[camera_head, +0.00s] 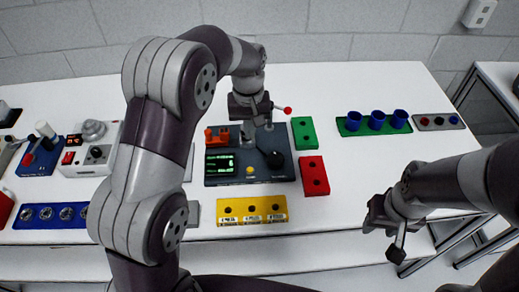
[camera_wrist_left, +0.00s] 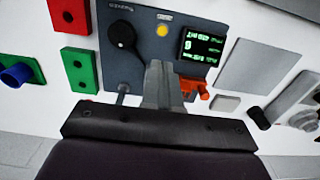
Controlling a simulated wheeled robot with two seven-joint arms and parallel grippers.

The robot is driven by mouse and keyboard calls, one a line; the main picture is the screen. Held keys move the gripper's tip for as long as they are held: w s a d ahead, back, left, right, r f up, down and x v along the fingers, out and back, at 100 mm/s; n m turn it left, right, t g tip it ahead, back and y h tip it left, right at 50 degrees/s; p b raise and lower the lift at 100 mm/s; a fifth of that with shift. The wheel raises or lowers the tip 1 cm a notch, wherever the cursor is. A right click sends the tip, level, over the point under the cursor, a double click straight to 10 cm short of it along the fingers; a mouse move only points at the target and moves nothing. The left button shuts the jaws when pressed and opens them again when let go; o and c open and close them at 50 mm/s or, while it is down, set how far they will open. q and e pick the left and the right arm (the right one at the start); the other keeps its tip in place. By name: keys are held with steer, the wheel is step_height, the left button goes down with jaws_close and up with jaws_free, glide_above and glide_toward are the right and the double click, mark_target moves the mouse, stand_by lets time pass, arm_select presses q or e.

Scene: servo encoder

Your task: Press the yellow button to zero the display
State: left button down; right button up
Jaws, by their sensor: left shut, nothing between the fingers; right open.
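The dark panel (camera_head: 213,180) lies on the white table in the head view and carries a green-lit display (camera_head: 220,164), a black knob (camera_head: 276,160) and the small yellow button (camera_head: 250,170) near its front edge. In the left wrist view the yellow button (camera_wrist_left: 162,31) shows uncovered beyond my fingertips, beside the display (camera_wrist_left: 202,47). My left gripper (camera_head: 248,138) is shut and empty over the back part of the panel, apart from the button; it also shows in the wrist view (camera_wrist_left: 158,68). My right gripper (camera_head: 390,228) is open and empty by the table's front right edge.
A red block (camera_head: 313,183) and a green block (camera_head: 304,134) stand right of the panel. A yellow block (camera_head: 252,217) lies in front. An orange part (camera_head: 216,138) and a red-tipped lever (camera_head: 287,110) are near my left gripper. Table between the red block and right gripper is clear.

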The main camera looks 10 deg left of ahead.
mark_target(250, 169)
arm_select(q)
steer(key=f, duration=0.9)
steer(key=f+p, duration=0.1)
steer(key=f, duration=0.3)
steer(key=shift+s+a+f, duration=0.15)
steer(key=shift+s, duration=0.25)
steer(key=shift+f, duration=0.15)
arm_select(e)
steer(key=shift+s+a+r, duration=0.15)
steer(key=shift+s+r, duration=0.2)
steer(key=shift+r, duration=0.35)
arm_select(q)
steer(key=shift+f, duration=0.15)
arm_select(e)
steer(key=shift+f, duration=0.1)
